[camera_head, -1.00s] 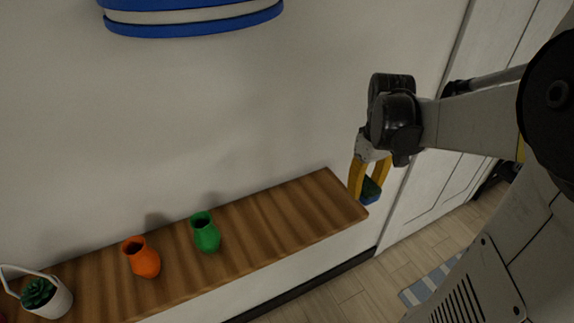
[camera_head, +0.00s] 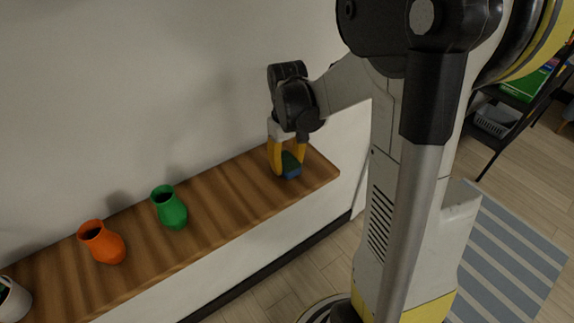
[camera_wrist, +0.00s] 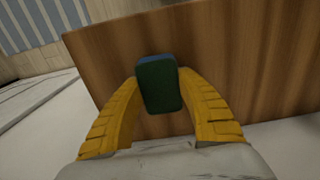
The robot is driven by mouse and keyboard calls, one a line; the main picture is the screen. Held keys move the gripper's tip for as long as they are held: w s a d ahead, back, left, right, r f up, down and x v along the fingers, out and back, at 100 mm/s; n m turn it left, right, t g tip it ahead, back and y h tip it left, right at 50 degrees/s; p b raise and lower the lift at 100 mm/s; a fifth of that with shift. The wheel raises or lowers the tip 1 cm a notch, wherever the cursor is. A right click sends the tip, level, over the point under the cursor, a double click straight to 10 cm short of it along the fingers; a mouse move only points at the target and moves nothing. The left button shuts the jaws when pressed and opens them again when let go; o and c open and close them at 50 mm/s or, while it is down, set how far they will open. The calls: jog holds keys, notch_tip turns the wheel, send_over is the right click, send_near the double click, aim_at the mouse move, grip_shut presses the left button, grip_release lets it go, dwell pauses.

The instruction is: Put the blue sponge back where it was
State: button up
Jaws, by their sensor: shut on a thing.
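The blue sponge (camera_head: 291,165) has a dark green face and a blue side. My gripper (camera_head: 288,163) has yellow fingers and is shut on it, over the right end of the wooden shelf. In the wrist view the sponge (camera_wrist: 159,86) sits between the two yellow fingertips, green face toward the camera, with a thin blue edge at its top. The wooden shelf (camera_head: 235,195) lies below and behind it. I cannot tell whether the sponge touches the wood.
A green vase (camera_head: 170,209) and an orange vase (camera_head: 104,244) stand on the shelf to the left of my gripper. A white pot (camera_head: 14,301) is at the far left. The shelf between green vase and gripper is clear. A striped rug (camera_head: 510,260) lies on the floor.

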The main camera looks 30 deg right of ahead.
aim_at(287, 161)
jog(key=shift+r, duration=0.1)
jog(key=shift+f, duration=0.25)
jog(key=o, duration=1.3)
jog(key=shift+o, duration=0.2)
notch_tip(287, 161, up, 12)
jog(key=p, duration=0.4)
jog(key=s+a+r+t, duration=0.3)
jog(key=s+a+t, duration=0.4)
jog(key=s+a, duration=0.3)
jog(key=a, duration=0.3)
jog(key=shift+s+a+r, duration=0.25)
jog(key=shift+s+r, duration=0.15)
